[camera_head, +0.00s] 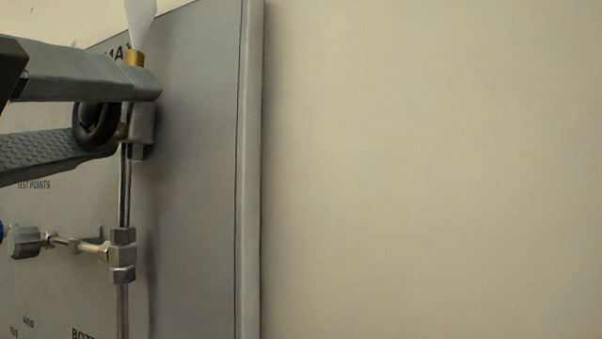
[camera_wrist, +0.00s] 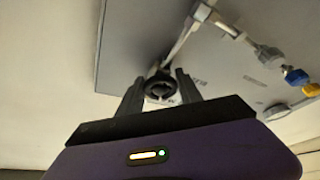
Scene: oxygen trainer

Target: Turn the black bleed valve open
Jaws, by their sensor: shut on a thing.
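The black bleed valve (camera_head: 96,124) is a round black knob on a metal body, set on a vertical pipe of the grey panel (camera_head: 200,150). My gripper (camera_head: 118,112) reaches in from the left, with one finger above the knob and one below. It is shut on the knob, which shows between the fingers. In the wrist view the knob (camera_wrist: 160,86) sits between the two fingertips of my gripper (camera_wrist: 159,88), facing the camera. The fingers hide part of the knob and the valve body in the head view.
A brass fitting (camera_head: 135,58) with a pale, leaf-shaped part stands just above. A tee fitting (camera_head: 122,255) with a side branch lies below on the pipe. A blue fitting (camera_wrist: 296,76) and a yellow one (camera_wrist: 311,90) show in the wrist view. The wall right of the panel is bare.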

